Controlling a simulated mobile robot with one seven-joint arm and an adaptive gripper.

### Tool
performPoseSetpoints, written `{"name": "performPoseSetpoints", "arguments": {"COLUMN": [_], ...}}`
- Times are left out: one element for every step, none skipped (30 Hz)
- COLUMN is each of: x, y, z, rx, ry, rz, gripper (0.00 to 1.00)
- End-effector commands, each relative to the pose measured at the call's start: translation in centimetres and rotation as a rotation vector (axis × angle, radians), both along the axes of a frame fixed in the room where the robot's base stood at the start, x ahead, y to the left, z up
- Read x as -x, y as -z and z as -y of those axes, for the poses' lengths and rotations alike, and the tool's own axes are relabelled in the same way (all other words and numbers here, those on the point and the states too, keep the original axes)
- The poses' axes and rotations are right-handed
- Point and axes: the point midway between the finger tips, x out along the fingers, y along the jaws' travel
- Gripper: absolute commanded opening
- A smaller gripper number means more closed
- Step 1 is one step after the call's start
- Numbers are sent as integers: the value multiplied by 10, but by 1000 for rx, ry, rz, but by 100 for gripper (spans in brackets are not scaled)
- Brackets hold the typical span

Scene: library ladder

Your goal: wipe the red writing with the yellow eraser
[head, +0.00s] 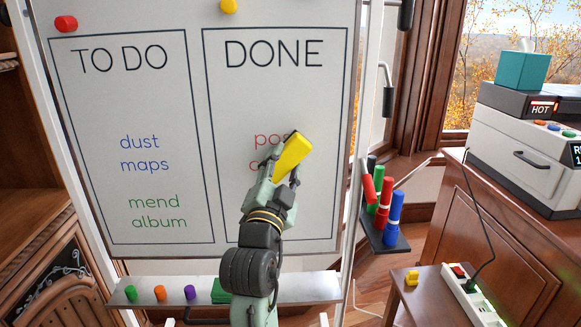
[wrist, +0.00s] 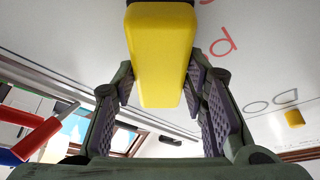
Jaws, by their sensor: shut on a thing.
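The yellow eraser (head: 293,156) is in my gripper (head: 280,172), in front of the whiteboard (head: 281,205). My gripper is shut on it; the eraser also fills the top middle of the wrist view (wrist: 160,60), between the two finger pads. The red writing (head: 266,140) is in the DONE box, partly hidden behind the eraser and gripper. Its first letters show to the left of the eraser. Red letters also show in the wrist view (wrist: 221,47). I cannot tell whether the eraser touches the board.
Blue (head: 140,152) and green writing (head: 158,211) stand in the TO DO box. A tray (head: 315,287) with coloured magnets runs below the board. A holder with several markers (head: 385,240) stands at its right. A side cabinet (head: 500,225) is further right.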

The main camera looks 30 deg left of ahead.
Motion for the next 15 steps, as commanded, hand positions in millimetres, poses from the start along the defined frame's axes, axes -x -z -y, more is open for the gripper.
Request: {"name": "performPoseSetpoints", "arguments": {"x": [2, 4, 6, 7, 9, 11, 12, 13, 15, 16, 17, 18, 19, 19, 19], "y": [1, 1, 1, 1, 1, 1, 1, 1, 1, 1, 0, 0, 0, 0, 0], "z": [-4, -7, -10, -12, -14, -17, -19, -21, -24, -26, -27, -29, -29, -30, -30], "rx": [0, 0, -1, -1, -2, -2, -1, -1, -1, -1, -1, -1, -1, -1, -1], "ry": [-4, -4, -5, -5, -5, -5, -3, -3, -3, -3, -3, -2, -2, -2, -2], "rz": [0, 0, 1, 1, 1, 1, 1, 1, 1, 1, 1, 1, 1, 1, 1], "gripper": [17, 17, 17, 17, 17, 17, 17, 17, 17, 17, 17, 17, 17, 17, 17]}}
